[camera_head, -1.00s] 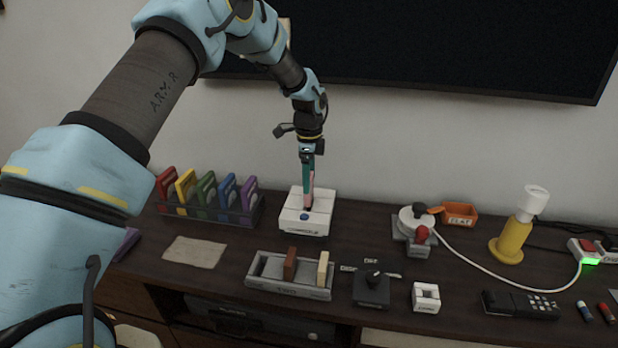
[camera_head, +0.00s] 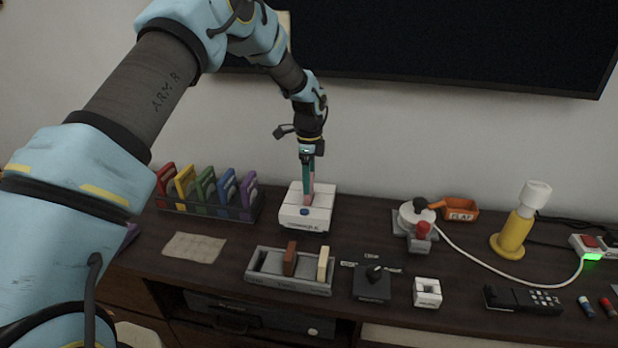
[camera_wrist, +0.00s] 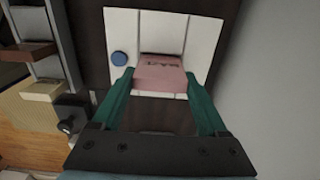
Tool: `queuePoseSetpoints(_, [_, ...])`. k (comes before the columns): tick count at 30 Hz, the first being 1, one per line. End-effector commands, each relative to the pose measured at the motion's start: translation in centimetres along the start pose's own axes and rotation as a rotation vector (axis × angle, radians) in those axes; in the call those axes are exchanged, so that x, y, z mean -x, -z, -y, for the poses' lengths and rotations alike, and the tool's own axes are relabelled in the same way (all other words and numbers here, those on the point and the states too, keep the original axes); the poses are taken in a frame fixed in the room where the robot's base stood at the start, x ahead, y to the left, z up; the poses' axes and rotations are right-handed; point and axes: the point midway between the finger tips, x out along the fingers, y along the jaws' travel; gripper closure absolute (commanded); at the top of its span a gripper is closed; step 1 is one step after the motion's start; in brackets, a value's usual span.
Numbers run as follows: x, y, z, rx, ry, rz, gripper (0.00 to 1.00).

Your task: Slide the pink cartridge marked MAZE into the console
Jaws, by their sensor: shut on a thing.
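The white console (camera_head: 293,215) with a blue button stands on the dark cabinet top near the wall. It also shows in the wrist view (camera_wrist: 122,22). The pink cartridge (camera_wrist: 160,73) is between the green fingers of my gripper (camera_wrist: 160,88), which is shut on it from both sides. In the head view the cartridge (camera_head: 312,188) is upright over the console's slot, with its lower part at or in the slot. How deep it sits I cannot tell. Its marking is only partly legible in the wrist view.
A rack (camera_head: 215,210) of several coloured cartridges stands left of the console. A grey tray (camera_head: 262,281) with brown and cream pieces, a joystick (camera_head: 372,283) and a white block (camera_head: 427,292) stand in front. A grey device (camera_head: 413,243) and yellow lamp (camera_head: 512,240) are at right.

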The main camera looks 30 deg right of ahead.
Motion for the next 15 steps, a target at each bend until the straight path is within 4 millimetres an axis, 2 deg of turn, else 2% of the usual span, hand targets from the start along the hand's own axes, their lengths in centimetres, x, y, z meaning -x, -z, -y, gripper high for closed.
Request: queuePoseSetpoints(15, [-1.3,0.0,0.0,0.0,0.001,0.0,0.78])
